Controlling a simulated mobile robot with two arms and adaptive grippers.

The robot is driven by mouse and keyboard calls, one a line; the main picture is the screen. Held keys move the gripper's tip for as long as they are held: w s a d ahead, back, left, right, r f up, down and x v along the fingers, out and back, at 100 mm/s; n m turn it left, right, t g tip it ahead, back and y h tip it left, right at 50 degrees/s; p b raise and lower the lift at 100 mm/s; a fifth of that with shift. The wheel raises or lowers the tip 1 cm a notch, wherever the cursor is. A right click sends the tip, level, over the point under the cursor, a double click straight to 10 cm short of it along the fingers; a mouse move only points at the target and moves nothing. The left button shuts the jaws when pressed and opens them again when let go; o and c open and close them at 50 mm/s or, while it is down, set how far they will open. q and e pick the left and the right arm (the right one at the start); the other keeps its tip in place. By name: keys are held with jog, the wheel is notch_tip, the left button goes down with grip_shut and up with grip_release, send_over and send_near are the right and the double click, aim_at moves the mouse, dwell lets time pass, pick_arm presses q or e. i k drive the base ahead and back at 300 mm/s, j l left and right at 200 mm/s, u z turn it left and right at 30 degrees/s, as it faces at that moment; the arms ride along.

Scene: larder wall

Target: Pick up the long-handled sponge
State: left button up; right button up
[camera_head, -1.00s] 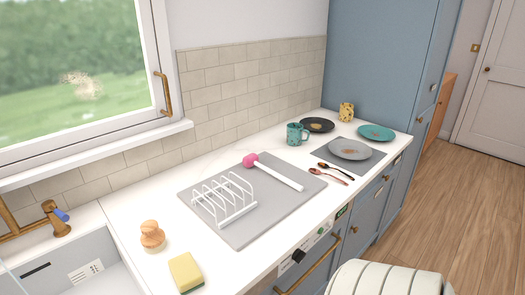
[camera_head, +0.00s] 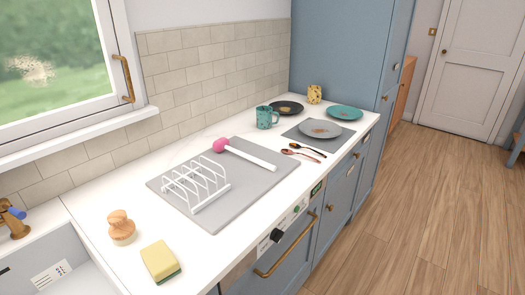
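The long-handled sponge has a pink head (camera_head: 220,145) and a straight white handle (camera_head: 251,158). It lies on the grey mat (camera_head: 215,209) on the white counter, behind and to the right of a white wire rack (camera_head: 196,186). Its handle points toward the front right of the mat. Neither of my grippers is in view.
A yellow sponge (camera_head: 160,261) and a wooden brush (camera_head: 121,227) stand near the sink at left. A teal mug (camera_head: 267,117), a black plate (camera_head: 286,108), a grey plate (camera_head: 320,129), a teal plate (camera_head: 345,113), a yellow cup (camera_head: 314,94) and two spoons (camera_head: 304,153) are farther right.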

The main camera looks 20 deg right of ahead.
aim_at(219, 145)
jog(key=j+z, duration=0.1)
jog(key=z, duration=0.5)
jog(key=i+l+u, duration=0.15)
jog(key=l+u, duration=0.75)
jog(key=l, duration=0.2)
jog(key=l+u, duration=0.45)
jog(key=l, duration=0.15)
